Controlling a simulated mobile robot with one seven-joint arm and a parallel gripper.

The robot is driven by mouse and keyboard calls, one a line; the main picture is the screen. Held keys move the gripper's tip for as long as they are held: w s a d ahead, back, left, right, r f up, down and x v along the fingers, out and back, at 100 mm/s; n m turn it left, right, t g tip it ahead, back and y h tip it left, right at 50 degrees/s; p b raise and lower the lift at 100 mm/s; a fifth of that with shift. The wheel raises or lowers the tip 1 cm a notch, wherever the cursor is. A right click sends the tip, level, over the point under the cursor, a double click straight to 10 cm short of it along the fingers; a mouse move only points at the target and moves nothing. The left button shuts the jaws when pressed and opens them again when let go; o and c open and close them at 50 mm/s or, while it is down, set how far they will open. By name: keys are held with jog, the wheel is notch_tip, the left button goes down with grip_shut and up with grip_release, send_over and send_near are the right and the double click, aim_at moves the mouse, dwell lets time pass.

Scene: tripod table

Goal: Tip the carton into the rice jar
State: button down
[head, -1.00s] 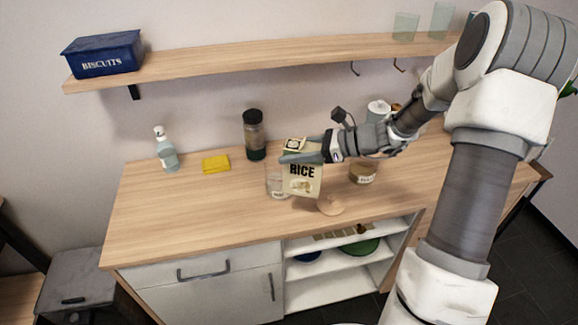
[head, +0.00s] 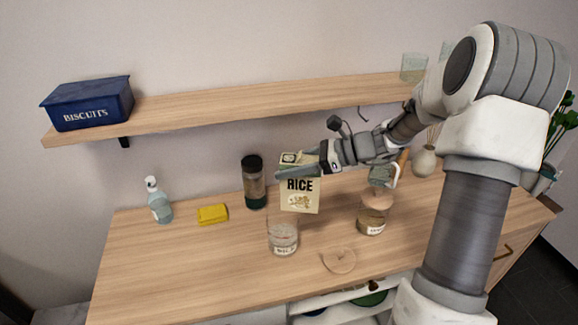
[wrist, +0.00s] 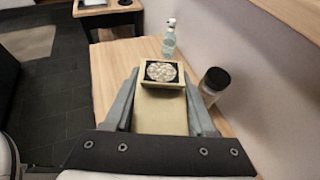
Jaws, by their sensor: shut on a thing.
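The rice carton (head: 300,196) is cream with RICE printed on its front. My gripper (head: 298,173) is shut on its upper part and holds it about upright, off the counter. In the wrist view the carton (wrist: 161,113) sits between both fingers, and pale grains show in its dark-edged top. A clear glass jar (head: 283,237) with a white label, too small to read surely, stands on the counter below and slightly left of the carton. It has no lid on and pale contents low inside. A round wooden lid (head: 338,259) lies on the counter to its right.
A labelled jar with a wooden lid (head: 372,214) stands to the right. A dark-capped jar (head: 254,184), yellow sponge (head: 212,214) and soap bottle (head: 158,201) stand left. A shelf (head: 230,101) with a blue biscuit tin (head: 88,103) runs above. The counter's front left is clear.

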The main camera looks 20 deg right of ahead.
aim_at(289, 179)
jog(key=shift+f+b, duration=1.8)
jog(key=shift+f, duration=0.15)
jog(key=shift+r+p, duration=0.25)
jog(key=shift+p, duration=0.05)
jog(key=shift+r+h, duration=0.1)
jog(key=shift+h, duration=0.3)
jog(key=shift+d+f, duration=0.1)
jog(key=shift+f, duration=0.15)
jog(key=shift+s+r+g+h+p, duration=0.15)
jog(key=shift+g+h+p, duration=0.2)
jog(key=shift+p, duration=0.65)
jog(key=shift+d+h, duration=0.1)
jog(key=shift+h, duration=0.25)
jog(key=shift+p, duration=0.8)
jog(key=shift+h, duration=0.4)
